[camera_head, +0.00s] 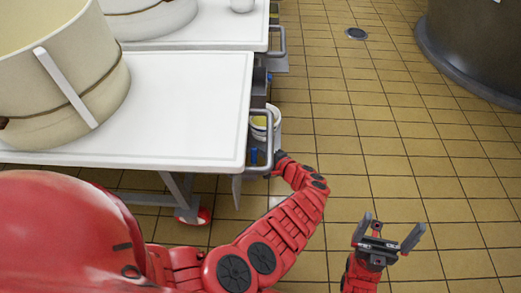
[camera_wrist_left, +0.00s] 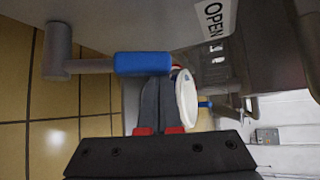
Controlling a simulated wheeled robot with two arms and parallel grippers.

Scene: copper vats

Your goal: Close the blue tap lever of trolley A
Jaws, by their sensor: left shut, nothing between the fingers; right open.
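In the left wrist view a blue tap lever (camera_wrist_left: 143,64) lies crosswise on a grey metal stem, just beyond the fingertips of my left gripper (camera_wrist_left: 158,82). The gripper's fingers are shut together with nothing between them. They overlap the lever's edge in the picture; I cannot tell if they touch it. In the head view a small blue piece (camera_head: 253,156) shows below the near white trolley's (camera_head: 190,85) right edge, and my left gripper is beside it, largely hidden. My right gripper (camera_head: 392,226) is open and empty over the floor. No trolley letter is legible.
An OPEN label (camera_wrist_left: 213,20) sits near the lever. A second blue lever (camera_wrist_left: 205,104) is farther off. A cream vat (camera_head: 60,75) stands on top.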

